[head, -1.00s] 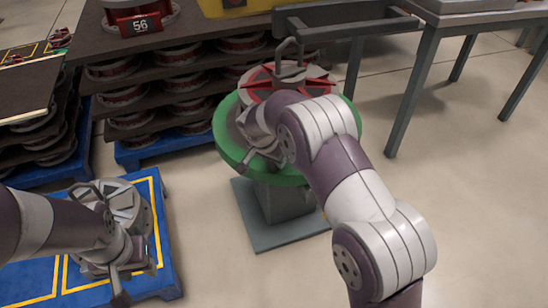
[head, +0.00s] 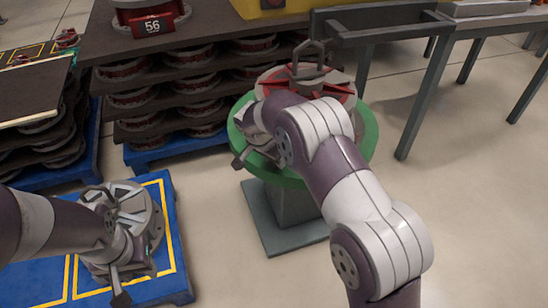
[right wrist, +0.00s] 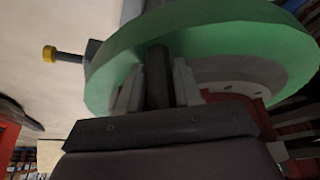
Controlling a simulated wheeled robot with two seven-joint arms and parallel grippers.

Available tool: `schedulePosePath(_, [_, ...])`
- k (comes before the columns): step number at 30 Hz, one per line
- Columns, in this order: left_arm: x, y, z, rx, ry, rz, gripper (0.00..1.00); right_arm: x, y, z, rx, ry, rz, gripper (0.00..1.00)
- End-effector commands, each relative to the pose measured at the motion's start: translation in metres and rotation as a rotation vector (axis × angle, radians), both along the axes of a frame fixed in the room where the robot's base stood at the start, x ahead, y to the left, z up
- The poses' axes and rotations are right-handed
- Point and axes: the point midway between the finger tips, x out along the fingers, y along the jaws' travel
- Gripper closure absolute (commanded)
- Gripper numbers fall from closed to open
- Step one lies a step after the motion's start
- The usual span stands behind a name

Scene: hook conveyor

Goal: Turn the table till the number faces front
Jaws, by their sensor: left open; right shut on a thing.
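The green round turntable (head: 368,140) stands on a grey pedestal (head: 290,205) in the middle of the head view. A grey-and-red round part (head: 335,92) with a dark hook-like handle (head: 308,58) lies on it. I see no number on this part; my right arm covers its near side. My right gripper (right wrist: 157,88) is shut on a dark upright post (right wrist: 157,65) at the green rim. My left gripper (head: 115,265) is open at lower left, close to a grey round part (head: 140,200) on a blue pallet (head: 178,235).
Shelves with several red-and-grey round parts (head: 185,85) stand behind. A part with a plate reading 56 (head: 152,25) sits on top. A grey-legged table (head: 425,90) stands at back right. Floor to the right of the turntable is clear.

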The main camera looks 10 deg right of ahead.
Motion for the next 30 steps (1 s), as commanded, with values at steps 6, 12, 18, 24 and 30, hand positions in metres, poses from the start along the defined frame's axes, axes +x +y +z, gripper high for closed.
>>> schedulePosePath(6, [0.000, 0.000, 0.000, 0.000, 0.000, 0.000, 0.57, 0.002, -0.001, 0.002, -0.001, -0.006, -0.002, 1.00])
schedulePosePath(12, [0.000, 0.000, 0.000, 0.000, 0.000, 0.000, 0.57, 0.001, -0.001, 0.002, 0.000, -0.005, -0.002, 0.45])
schedulePosePath(18, [0.000, 0.000, 0.001, 0.000, 0.000, 0.000, 0.57, 0.001, 0.000, 0.003, 0.001, -0.004, -0.001, 0.45])
schedulePosePath(24, [0.000, 0.000, 0.020, 0.000, 0.000, 0.000, 0.57, -0.007, 0.010, 0.040, 0.000, -0.005, 0.001, 0.45])
schedulePosePath(30, [0.000, 0.000, 0.040, 0.000, 0.000, 0.000, 0.57, -0.020, 0.026, 0.090, 0.000, -0.005, 0.001, 0.45])
